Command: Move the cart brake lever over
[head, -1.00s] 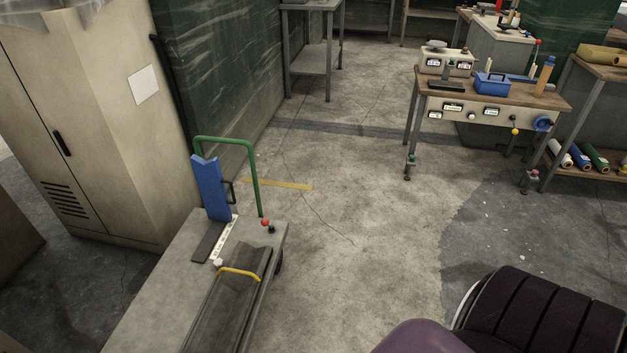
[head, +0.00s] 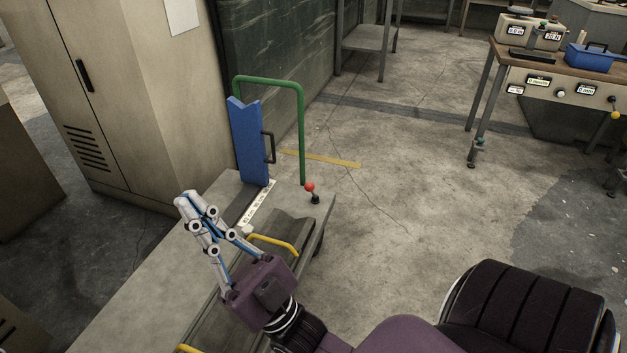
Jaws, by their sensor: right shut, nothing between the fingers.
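The cart (head: 140,290) is a grey flat-topped cart with a green push handle (head: 302,125) at its far end. A small lever with a red ball knob (head: 310,187) stands on a dark base at the cart's far right corner. I take it to be the brake lever. My right gripper (head: 190,202) is over the cart top, left of and nearer than the lever, clearly apart from it. Its fingers are shut and empty, pointing up and left in the picture. My left gripper is out of view.
A blue upright plate (head: 247,142) with a dark handle stands on the cart, left of the lever. A yellow handle (head: 274,242) lies between my gripper and the lever. A beige cabinet (head: 120,90) stands at left. The floor right of the cart is clear.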

